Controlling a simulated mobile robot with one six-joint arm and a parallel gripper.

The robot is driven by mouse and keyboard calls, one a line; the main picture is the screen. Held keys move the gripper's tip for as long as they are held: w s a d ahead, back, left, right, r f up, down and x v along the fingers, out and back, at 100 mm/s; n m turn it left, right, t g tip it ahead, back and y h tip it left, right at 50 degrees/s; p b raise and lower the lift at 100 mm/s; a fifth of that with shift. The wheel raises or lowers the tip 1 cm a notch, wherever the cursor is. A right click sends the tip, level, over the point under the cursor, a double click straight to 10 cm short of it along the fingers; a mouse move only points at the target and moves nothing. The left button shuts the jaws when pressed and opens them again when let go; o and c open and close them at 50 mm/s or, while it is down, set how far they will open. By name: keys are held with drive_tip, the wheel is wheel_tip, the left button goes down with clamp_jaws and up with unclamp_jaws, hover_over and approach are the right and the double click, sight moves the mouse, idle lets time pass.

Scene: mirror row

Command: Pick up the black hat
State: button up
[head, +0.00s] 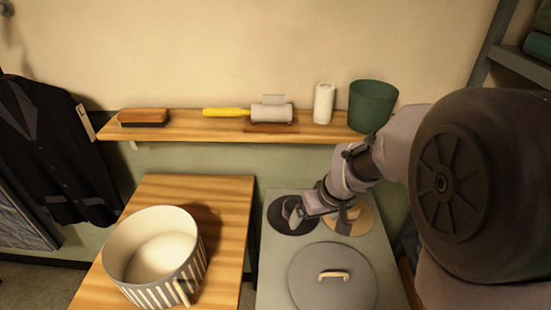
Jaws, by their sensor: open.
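A dark, round, flat-looking shape (277,221) lies at the back left of the grey top; it is the only thing there that could be the black hat, and its crown cannot be made out. My gripper (298,212) is open over this dark shape and hides its right part. I cannot tell whether the fingers touch it. A tan round shape (366,218) lies just right of it, partly covered by my wrist.
A grey round lid (305,279) with a pale handle lies in front on the grey top (263,270). A striped open tub (193,272) stands on the wooden table (160,190) at left. Behind, a wall shelf (200,130) holds a brush, lint roller, white roll and green pot.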

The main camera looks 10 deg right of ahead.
sight(294, 205)
drive_tip(key=shift+n+g, duration=0.3)
drive_tip(key=shift+n, duration=0.6)
drive_tip(key=w+f, duration=0.1)
drive_tip(key=f, duration=0.1)
drive_tip(key=w+d+f, duration=0.1)
drive_tip(key=f, duration=0.2)
drive_tip(key=w+d+f, duration=0.1)
drive_tip(key=f, duration=0.2)
drive_tip(key=shift+w+f, duration=0.25)
drive_tip(key=shift+w, duration=0.1)
drive_tip(key=w+a, duration=0.1)
drive_tip(key=w, duration=0.2)
drive_tip(key=w+a+b, duration=0.1)
drive_tip(key=w, duration=0.3)
drive_tip(key=w+a, duration=0.1)
drive_tip(key=w, duration=0.2)
drive_tip(key=shift+w+a, duration=0.25)
drive_tip(key=shift+a, duration=0.05)
drive_tip(key=b+x, duration=0.2)
drive_tip(key=x, duration=0.3)
drive_tip(key=shift+w+f+b, duration=0.1)
drive_tip(key=shift+w+b, duration=0.1)
drive_tip(key=shift+b, duration=0.15)
drive_tip(key=shift+s, duration=0.1)
drive_tip(key=shift+c, duration=0.4)
drive_tip(key=c, duration=1.4)
